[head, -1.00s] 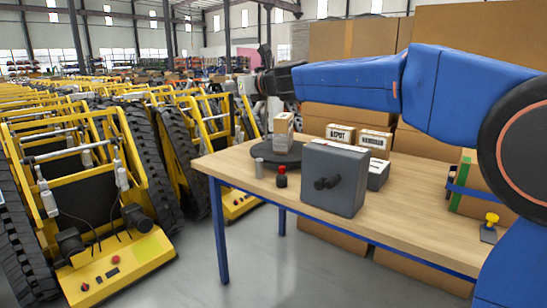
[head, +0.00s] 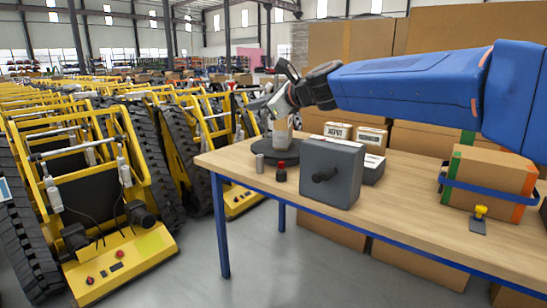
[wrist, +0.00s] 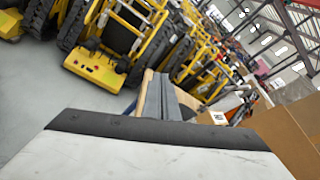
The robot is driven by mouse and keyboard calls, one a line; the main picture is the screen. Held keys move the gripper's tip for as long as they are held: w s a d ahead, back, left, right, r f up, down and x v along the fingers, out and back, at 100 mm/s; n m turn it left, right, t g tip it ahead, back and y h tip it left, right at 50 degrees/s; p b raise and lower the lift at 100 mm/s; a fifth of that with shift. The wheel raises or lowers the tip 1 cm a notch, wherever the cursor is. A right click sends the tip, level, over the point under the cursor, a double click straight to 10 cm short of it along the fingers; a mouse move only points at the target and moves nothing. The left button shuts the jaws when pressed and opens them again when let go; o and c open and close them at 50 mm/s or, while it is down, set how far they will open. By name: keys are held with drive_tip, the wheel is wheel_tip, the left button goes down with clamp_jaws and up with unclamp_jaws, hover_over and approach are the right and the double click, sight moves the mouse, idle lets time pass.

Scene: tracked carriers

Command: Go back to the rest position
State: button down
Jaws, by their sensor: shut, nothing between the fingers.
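My gripper (head: 262,101) is at the end of my blue arm, above the far left part of the wooden table (head: 228,165). In the head view it is partly dark and small. In the wrist view my gripper's grey fingers (wrist: 160,98) lie together with nothing between them.
Yellow tracked carriers (head: 125,260) fill the left.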

drive_tip(key=s+d+f+n+g+h, duration=0.2)
drive_tip(key=s+d+f+n+h, duration=0.3)
drive_tip(key=s+d+f+n, duration=0.5)
drive_tip(key=s+d+f+n+g+h, duration=0.3)
drive_tip(key=s+d+f+n, duration=0.8)
drive_tip(key=s+d+f, duration=1.3)
drive_tip(key=s+h, duration=0.2)
drive_tip(key=s, duration=0.4)
drive_tip(key=shift+s+f+g, duration=0.25)
drive_tip(key=shift+f+g, duration=0.05)
drive_tip(key=shift+f, duration=0.1)
